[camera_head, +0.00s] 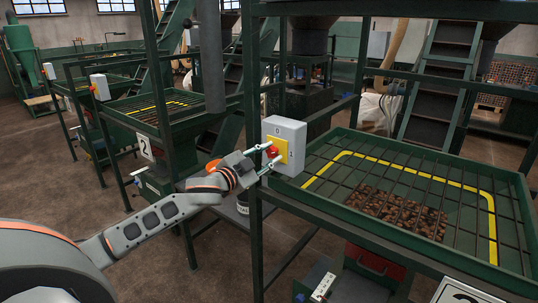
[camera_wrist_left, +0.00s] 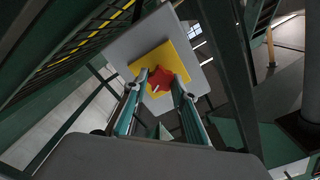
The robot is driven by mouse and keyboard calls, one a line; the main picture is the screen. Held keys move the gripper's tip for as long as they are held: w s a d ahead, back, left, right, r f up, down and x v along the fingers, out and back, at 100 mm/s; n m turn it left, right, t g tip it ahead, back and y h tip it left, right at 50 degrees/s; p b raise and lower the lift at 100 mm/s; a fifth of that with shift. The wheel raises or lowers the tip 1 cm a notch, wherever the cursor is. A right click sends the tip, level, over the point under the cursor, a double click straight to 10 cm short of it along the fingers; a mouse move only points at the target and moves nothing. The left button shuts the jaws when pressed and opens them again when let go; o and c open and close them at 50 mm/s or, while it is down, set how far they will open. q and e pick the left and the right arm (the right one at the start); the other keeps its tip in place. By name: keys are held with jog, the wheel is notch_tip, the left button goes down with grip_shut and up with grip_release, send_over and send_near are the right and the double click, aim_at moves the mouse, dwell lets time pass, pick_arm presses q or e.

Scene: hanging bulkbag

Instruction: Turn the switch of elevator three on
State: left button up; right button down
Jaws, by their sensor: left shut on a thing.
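The switch is a grey box (camera_head: 286,133) with a yellow plate (camera_head: 283,152) and a red knob (camera_head: 271,151), mounted on a green frame post. The marks 0 and 1 show on the box. My left gripper (camera_head: 270,155) reaches it from the left and is shut on the red knob. In the left wrist view the two fingertips (camera_wrist_left: 160,84) sit at either side of the red knob (camera_wrist_left: 161,75), in front of the yellow plate (camera_wrist_left: 182,59). The knob's pointer is partly hidden, so its exact setting is unclear. My right gripper is out of view.
Right of the switch is a green hopper with a barred grate (camera_head: 330,178) and brown pieces (camera_head: 400,212) inside. A partly cut-off number sign (camera_head: 462,293) is at the bottom right. A sign reading 2 (camera_head: 145,148) marks another elevator at left. Green posts stand close around the arm.

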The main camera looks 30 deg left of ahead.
pick_arm(q)
jog(key=m, duration=0.5)
jog(key=shift+m, duration=0.3)
dwell(0.4)
jog(key=o, duration=1.1)
jog(key=s, duration=1.2)
jog(key=shift+a, duration=0.45)
